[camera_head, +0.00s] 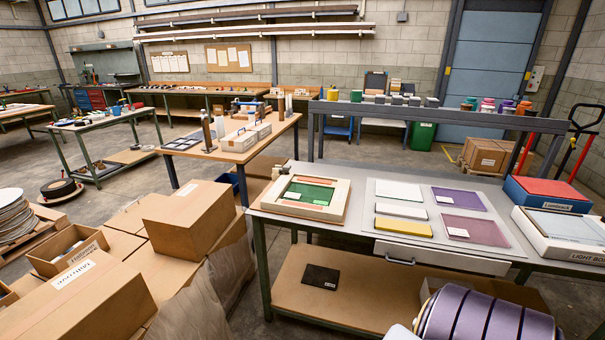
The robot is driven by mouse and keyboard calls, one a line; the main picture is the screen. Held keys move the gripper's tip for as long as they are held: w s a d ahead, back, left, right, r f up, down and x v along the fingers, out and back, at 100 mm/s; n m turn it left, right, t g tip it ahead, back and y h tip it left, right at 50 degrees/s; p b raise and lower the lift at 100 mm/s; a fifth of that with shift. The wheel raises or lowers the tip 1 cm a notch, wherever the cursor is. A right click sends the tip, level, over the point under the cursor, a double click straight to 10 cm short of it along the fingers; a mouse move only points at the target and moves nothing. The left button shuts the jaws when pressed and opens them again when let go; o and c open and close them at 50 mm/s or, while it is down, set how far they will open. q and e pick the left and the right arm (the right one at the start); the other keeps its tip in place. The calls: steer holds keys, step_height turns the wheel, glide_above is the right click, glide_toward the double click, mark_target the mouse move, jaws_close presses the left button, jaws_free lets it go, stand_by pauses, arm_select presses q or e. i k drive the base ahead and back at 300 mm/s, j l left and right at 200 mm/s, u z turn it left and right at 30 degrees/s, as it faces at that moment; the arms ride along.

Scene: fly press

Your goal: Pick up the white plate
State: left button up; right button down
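A flat white plate (398,190) lies at the upper left of a pale grey mat (432,243) on the workbench at the right. A smaller white slab (400,211) lies just in front of it. A yellow slab (404,227) lies nearer the front edge. A purple sheet (459,198) and a mauve sheet (485,233) lie to the right, each with a small white label. Neither of my grippers shows in the head view, and nothing touches the white plate.
A wooden frame with a green panel (308,195) sits left of the mat. A light box (560,238) and a red-topped blue box (540,190) stand at the right. A raised shelf (430,116) runs behind. Cardboard boxes (195,218) crowd the left.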

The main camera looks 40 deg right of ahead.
mark_target(402, 212)
steer(key=z, duration=2.3)
